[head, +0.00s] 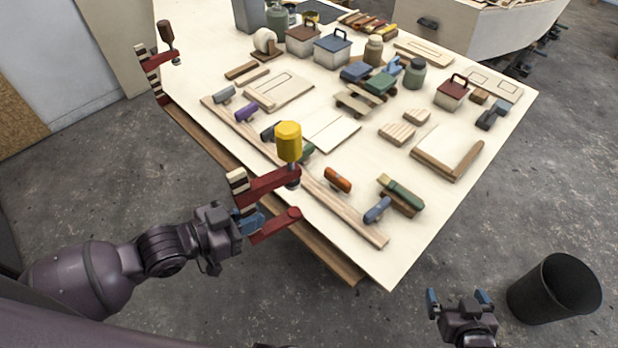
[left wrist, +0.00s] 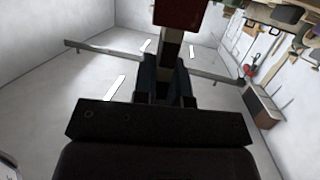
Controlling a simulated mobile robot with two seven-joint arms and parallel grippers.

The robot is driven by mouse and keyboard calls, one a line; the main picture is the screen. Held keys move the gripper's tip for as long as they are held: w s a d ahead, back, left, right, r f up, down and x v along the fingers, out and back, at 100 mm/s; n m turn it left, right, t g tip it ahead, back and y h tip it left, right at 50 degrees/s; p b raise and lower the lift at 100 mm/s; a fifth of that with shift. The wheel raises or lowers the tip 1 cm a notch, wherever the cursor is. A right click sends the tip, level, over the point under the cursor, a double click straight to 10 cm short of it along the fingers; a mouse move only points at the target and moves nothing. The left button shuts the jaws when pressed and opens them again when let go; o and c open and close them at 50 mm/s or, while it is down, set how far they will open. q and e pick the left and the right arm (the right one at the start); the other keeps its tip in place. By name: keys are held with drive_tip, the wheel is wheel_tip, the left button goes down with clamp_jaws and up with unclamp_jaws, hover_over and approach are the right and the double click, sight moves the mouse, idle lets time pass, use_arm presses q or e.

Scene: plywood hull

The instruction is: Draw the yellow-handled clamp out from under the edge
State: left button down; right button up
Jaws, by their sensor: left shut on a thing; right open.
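The yellow-handled clamp (head: 289,143) stands upright at the near left edge of the table, yellow handle up. Its two red jaws point right. The lower jaw shows in full in front of the edge, not hidden beneath the top. My left gripper (head: 248,222) is shut on the clamp's bar, at the left end of the jaws. In the left wrist view the bar runs up between my left fingers (left wrist: 167,85), with a red jaw (left wrist: 178,12) at the top. My right gripper (head: 459,298) is open and empty, off the table at the lower right.
The plywood table (head: 390,272) has a wooden strip (head: 340,213) along its near edge, with several small coloured-handled tools around it. A brown-handled clamp (head: 166,33) sits at the far left edge. A black bin (head: 553,290) stands at the lower right. Floor left of the table is clear.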

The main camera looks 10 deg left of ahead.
sight(242, 190)
use_arm(q)
drive_tip(key=shift+r, duration=5.25)
